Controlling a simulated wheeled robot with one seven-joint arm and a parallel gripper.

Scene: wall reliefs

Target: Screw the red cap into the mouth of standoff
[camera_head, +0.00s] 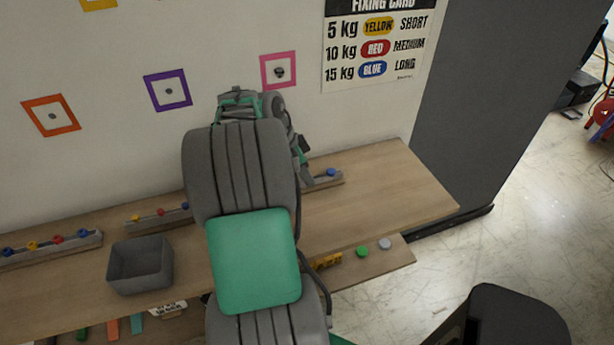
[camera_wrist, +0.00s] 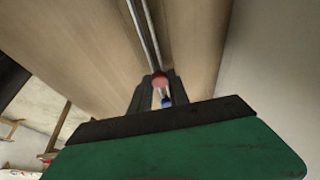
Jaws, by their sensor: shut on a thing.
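In the wrist view, the dark fingers of my gripper (camera_wrist: 158,88) are closed around a small part with a red cap (camera_wrist: 160,79). A pale section and a blue spot (camera_wrist: 167,102) show beside the red between the fingers; I cannot tell whether the blue belongs to the same part. A dark round standoff (camera_head: 280,72) sits inside the pink frame on the wall. Other round standoffs show in the purple frame (camera_head: 168,91) and the orange frame (camera_head: 52,116).
The wooden bench (camera_head: 375,205) runs along the wall, clear at its right end. Racks with coloured caps (camera_head: 57,239) stand along its back. A grey bin (camera_head: 140,276) sits at front left. A fixing card (camera_head: 378,45) hangs on the wall. A dark panel (camera_head: 480,80) stands at right.

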